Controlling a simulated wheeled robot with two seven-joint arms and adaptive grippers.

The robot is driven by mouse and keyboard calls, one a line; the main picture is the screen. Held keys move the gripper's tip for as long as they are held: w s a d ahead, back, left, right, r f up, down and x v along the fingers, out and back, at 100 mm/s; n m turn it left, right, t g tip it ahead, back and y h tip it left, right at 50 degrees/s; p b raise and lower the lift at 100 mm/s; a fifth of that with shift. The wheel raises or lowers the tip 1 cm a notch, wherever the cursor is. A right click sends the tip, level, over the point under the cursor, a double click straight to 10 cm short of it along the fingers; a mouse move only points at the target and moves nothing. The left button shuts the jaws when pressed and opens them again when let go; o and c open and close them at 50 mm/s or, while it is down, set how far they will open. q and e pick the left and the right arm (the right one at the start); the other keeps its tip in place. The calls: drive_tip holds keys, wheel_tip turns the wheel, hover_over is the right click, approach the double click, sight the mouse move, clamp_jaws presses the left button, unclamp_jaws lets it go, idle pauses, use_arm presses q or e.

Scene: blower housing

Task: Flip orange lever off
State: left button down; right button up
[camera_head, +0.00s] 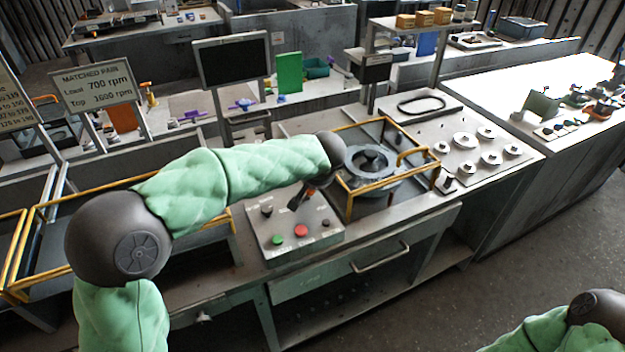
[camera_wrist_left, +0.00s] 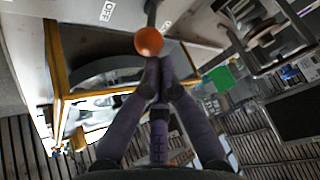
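The orange lever is a round orange ball (camera_wrist_left: 149,41) on a dark stem. In the left wrist view it stands just beyond my left fingertips, at a panel with an OFF label (camera_wrist_left: 107,10) and a second, partly cut-off label. My left gripper (camera_wrist_left: 157,66) has its two fingers drawn together, with the tips close to the ball; I cannot tell if they touch it. My right gripper is out of view.
The grey control box (camera_head: 290,250) has a green button (camera_head: 277,240), a red button (camera_head: 301,231) and dark knobs. A blower housing (camera_head: 372,163) in a yellow-railed frame stands right beside it. A monitor (camera_head: 231,61) stands behind. My right arm shows at the lower right.

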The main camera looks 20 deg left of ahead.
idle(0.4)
use_arm(q)
drive_tip(key=shift+r+p, duration=0.4)
drive_tip(key=shift+r, duration=0.35)
drive_tip(key=w+d+p+v, duration=0.1)
drive_tip(key=p+v, duration=0.2)
drive_tip(key=v, duration=0.6)
drive_tip(key=shift+d+r, duration=0.15)
drive_tip(key=shift+d, duration=0.1)
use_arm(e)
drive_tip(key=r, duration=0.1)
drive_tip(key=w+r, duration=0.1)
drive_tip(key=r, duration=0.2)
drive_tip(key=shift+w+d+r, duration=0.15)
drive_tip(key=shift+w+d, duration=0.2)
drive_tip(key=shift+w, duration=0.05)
